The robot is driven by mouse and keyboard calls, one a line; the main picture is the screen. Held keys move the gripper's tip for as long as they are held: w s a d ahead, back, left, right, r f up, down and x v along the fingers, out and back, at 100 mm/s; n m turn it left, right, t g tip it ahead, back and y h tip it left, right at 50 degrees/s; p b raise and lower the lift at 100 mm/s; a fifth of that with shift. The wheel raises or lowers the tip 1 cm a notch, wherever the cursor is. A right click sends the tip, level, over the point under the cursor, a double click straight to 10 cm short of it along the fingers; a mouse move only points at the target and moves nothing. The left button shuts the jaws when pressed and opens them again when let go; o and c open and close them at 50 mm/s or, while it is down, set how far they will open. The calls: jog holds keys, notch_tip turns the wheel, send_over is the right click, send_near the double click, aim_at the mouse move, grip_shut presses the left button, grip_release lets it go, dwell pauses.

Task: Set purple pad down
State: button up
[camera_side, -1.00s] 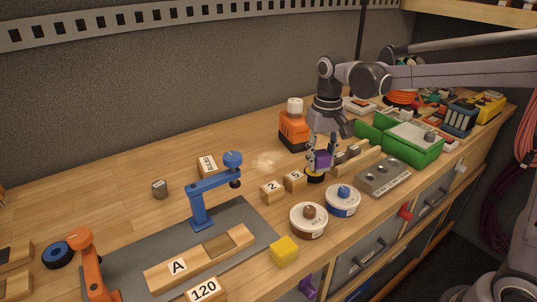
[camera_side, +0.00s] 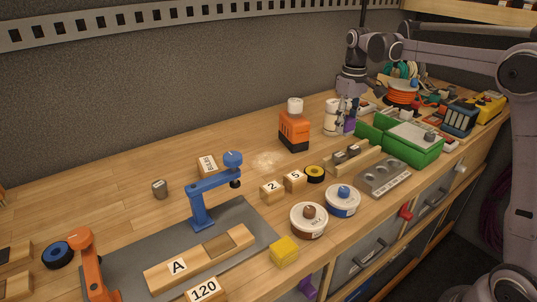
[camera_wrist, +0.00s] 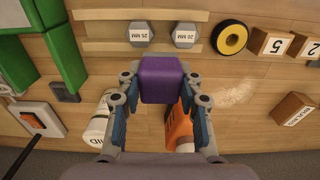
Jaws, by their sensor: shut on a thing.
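The purple pad (camera_wrist: 162,79) is a small block clasped between the two fingertips of my gripper (camera_wrist: 160,88) in the wrist view. In the side view my gripper (camera_side: 347,120) is at the back of the bench, between a white bottle and the green bin. The purple pad (camera_side: 350,126) shows there partly, with the fingers covering some of it. The pad looks held above the bench top, but its exact height is hard to tell.
The white bottle (camera_side: 331,117) and an orange container with a white cap (camera_side: 294,131) stand close to its left. The green bin (camera_side: 414,143) is on the right. A yellow-black ring (camera_side: 314,173) lies in front, beside block 5 (camera_side: 294,181).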

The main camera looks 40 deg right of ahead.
send_over(309, 160)
notch_tip(309, 160, down, 6)
jog(key=shift+r, duration=0.2)
jog(key=shift+a+f, duration=0.1)
jog(key=shift+f, duration=1.95)
jog(key=shift+f, duration=0.1)
jog(key=o, duration=1.2)
jog(key=shift+c, duration=0.2)
